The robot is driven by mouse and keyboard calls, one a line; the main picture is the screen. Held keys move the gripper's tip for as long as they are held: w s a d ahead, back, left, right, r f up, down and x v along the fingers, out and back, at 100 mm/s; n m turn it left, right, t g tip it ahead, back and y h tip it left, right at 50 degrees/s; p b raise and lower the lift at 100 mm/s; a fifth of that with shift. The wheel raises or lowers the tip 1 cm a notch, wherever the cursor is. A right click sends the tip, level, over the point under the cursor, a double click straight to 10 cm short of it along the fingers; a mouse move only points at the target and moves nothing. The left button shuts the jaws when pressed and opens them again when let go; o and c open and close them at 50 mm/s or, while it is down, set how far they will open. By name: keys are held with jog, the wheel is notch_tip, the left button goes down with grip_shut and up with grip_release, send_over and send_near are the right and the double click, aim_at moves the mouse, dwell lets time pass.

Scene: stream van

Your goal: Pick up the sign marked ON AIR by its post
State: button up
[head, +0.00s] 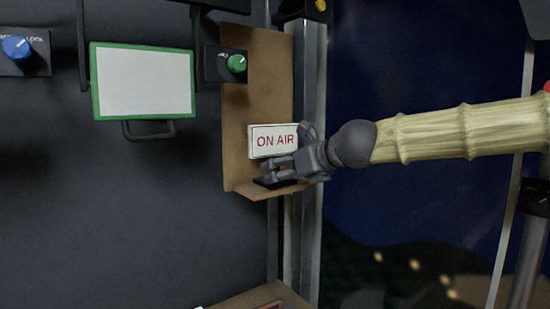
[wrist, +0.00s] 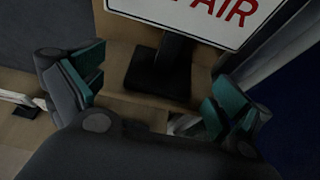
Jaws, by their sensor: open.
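The ON AIR sign (head: 274,141) is a white plate with red letters, standing on a small wooden shelf. In the wrist view the lower part of the sign plate (wrist: 200,17) shows at the top, with its dark post (wrist: 175,52) and dark square base (wrist: 158,79) below it. My gripper (head: 268,172) is open, in front of and below the plate. In the wrist view its teal-padded fingers (wrist: 158,83) stand apart, one on each side of the base and post, with no contact seen. In the head view the gripper hides most of the post.
The shelf (head: 258,194) has a tall brown back panel (head: 258,90) and a metal upright to its right. A green-framed white panel (head: 143,80) with a handle hangs at left. A green knob (head: 237,63) sits above the sign, a blue knob (head: 16,47) far left.

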aim_at(277, 171)
jog(key=shift+w+r+p+x, duration=0.1)
jog(key=shift+p+x, duration=0.1)
jog(key=shift+x, duration=0.65)
jog(key=shift+w+r+p+x, duration=0.1)
jog(key=shift+p+x, duration=0.05)
jog(key=shift+x, duration=0.7)
jog(key=shift+w+r+p+x, duration=0.1)
jog(key=shift+r+p+x, duration=0.1)
jog(key=shift+x, duration=0.7)
jog(key=shift+d, duration=0.15)
jog(key=c, duration=1.1)
